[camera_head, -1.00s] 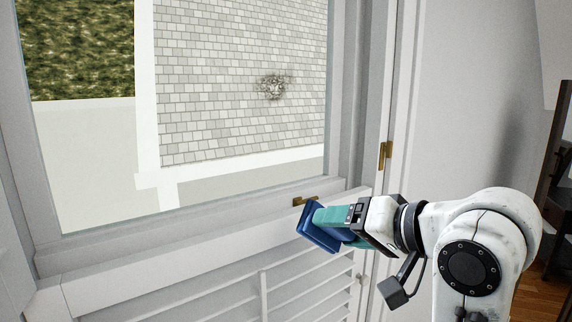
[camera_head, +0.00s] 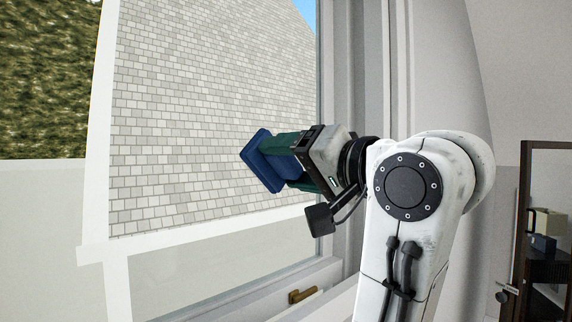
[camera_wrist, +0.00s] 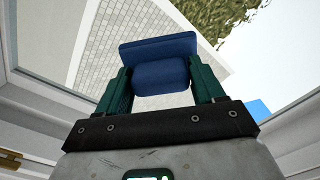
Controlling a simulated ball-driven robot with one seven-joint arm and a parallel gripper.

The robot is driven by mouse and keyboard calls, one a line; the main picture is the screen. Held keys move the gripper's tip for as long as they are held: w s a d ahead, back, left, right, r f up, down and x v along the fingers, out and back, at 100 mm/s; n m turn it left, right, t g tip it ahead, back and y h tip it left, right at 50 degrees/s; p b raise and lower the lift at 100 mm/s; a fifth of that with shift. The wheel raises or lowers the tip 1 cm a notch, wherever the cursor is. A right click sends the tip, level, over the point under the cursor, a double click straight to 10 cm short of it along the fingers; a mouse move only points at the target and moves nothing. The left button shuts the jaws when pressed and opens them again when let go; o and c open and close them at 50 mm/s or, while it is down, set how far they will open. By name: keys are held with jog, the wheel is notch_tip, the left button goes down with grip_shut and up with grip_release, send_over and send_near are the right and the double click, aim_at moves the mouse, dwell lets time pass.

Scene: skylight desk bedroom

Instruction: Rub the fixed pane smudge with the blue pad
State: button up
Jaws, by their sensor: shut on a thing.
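The blue pad (camera_head: 258,164) has a flat front plate and a thicker block behind it. My gripper (camera_head: 287,160) is shut on this block with its green fingers. The wrist view shows the blue pad (camera_wrist: 158,48) held crosswise between the fingertips of my gripper (camera_wrist: 162,78). The pad is in front of the window pane (camera_head: 190,90), its plate turned left and tilted. I cannot tell whether it touches the glass. The dark smudge is not visible in either current view; the pad or gripper may hide it.
The white window frame (camera_head: 345,120) stands close to the right of the pane. A brass handle (camera_head: 302,295) is on the lower frame. A dark shelf (camera_head: 545,255) stands far right. Shingles and a hedge show beyond the glass.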

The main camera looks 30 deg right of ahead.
jog(key=shift+x, duration=2.6)
jog(key=shift+x, duration=0.95)
jog(key=w+d, duration=0.3)
jog(key=d, duration=0.8)
jog(key=shift+w+d, duration=0.2)
jog(key=shift+w, duration=0.2)
jog(key=shift+a, duration=0.15)
